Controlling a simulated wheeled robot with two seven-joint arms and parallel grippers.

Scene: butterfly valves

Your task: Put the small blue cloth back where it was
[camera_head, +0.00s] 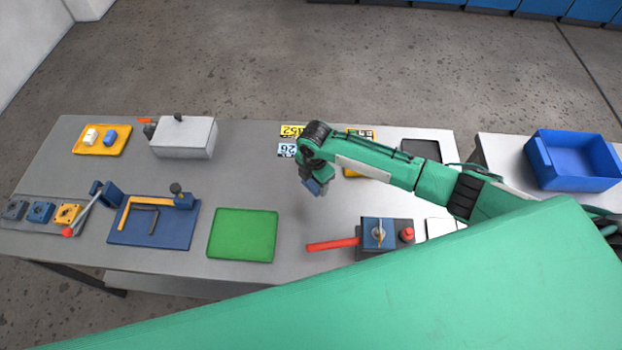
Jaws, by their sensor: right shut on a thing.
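My right gripper (313,178) is above the middle of the grey table, pointing down. It is shut on a small blue piece (316,188) that looks like the blue cloth; the fingers and wrist hide much of it. A yellow tray (122,143) at the table's back left holds a white item (90,137) and another small blue item (109,139). Whether that blue item is cloth is too small to tell. My left gripper is not in view.
A grey box (184,138) stands right of the yellow tray. A blue mat (185,224) with tools, a green mat (242,234) and a valve block with a red handle (332,244) lie in front. A blue crate (573,180) stands on the right table.

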